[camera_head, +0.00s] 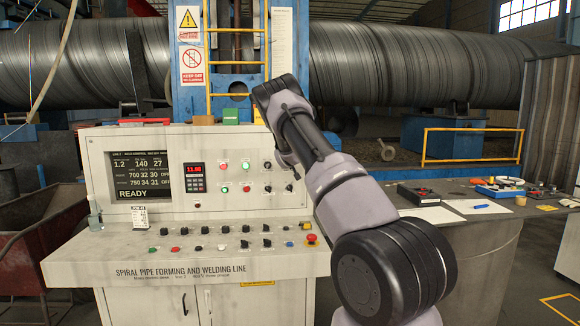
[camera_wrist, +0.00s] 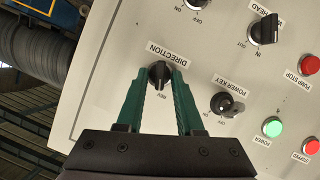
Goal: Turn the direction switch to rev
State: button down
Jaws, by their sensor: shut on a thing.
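The direction switch (camera_wrist: 159,75) is a black rotary knob on the light panel, under a DIRECTION label in the wrist view. My gripper (camera_wrist: 160,80) has its two green fingers shut on the knob, one on each side. A REV mark (camera_wrist: 162,96) shows between the fingers; any other position mark of this switch is hidden. I cannot tell which position the knob points to. In the head view my arm reaches to the right end of the upright control panel (camera_head: 140,215), and the fingers and the switch cannot be made out there.
The power key switch (camera_wrist: 228,103) sits close to the right finger in the wrist view. A green power light (camera_wrist: 272,127), red buttons and other black knobs lie further right. In the head view a red emergency button (camera_head: 311,239) is on the sloped desk below my arm.

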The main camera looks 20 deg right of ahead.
jog(key=shift+a+n+h, duration=0.1)
jog(key=shift+n+h, duration=0.3)
jog(key=shift+n, duration=0.3)
jog(key=shift+f, duration=0.1)
jog(key=c, duration=0.9)
grip_release()
jog(key=v, duration=1)
jog(key=shift+s+a, duration=0.25)
jog(key=shift+s, duration=0.05)
